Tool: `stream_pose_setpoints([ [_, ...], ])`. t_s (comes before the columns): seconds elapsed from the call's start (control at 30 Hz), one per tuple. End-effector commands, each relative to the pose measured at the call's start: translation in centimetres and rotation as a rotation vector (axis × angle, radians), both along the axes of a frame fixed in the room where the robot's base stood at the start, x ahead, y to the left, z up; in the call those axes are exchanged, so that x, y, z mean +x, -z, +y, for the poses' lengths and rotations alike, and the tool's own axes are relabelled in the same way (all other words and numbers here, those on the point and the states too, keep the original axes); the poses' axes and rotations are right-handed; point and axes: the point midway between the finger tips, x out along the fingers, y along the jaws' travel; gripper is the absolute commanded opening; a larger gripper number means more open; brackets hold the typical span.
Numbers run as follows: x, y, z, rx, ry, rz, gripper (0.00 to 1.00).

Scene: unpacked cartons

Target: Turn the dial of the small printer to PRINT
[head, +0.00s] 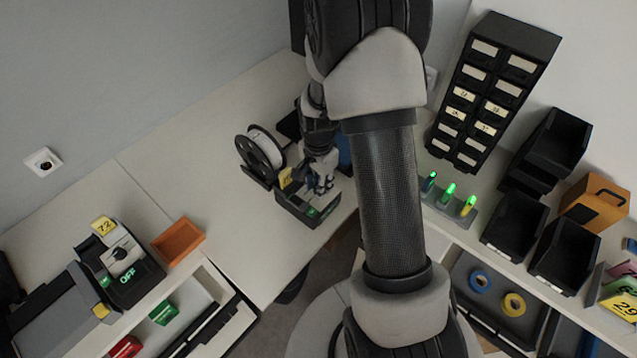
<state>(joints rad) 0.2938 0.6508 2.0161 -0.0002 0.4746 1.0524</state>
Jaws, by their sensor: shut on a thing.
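The small printer (293,210) is a dark, boxy device with a pale top on the corner of the white worktop, a yellow tag (286,178) at its back left. My gripper (323,187) points down onto its top and is shut on its dial. The fingers hide the dial, so I cannot tell where it points. Green lettering shows on the printer's front face, too small to read. My arm crosses the middle of the head view and covers part of the area right of the printer.
A spool (262,152) stands close behind the printer. At left is another device with a dial (118,254), reading OFF, tagged 72, beside an orange tray (178,241). At right are lit markers (448,193), black bins (513,222) and a drawer cabinet (490,90). Worktop left of the printer is clear.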

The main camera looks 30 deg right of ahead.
Motion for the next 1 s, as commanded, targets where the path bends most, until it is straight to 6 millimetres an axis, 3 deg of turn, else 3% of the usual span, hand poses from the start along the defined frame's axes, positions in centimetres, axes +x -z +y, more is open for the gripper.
stream_pose_setpoints([
  [0.3, -0.01, -0.02, 0.03, 0.001, 0.126, 0.000, 0.00],
  [0.87, 0.01, -0.02, 0.03, 0.001, 0.156, 0.000, 0.00],
  [0.9, 0.01, -0.02, 0.03, 0.001, 0.156, 0.000, 0.25],
  [1.0, 0.01, -0.02, 0.03, 0.001, 0.155, 0.000, 0.32],
])
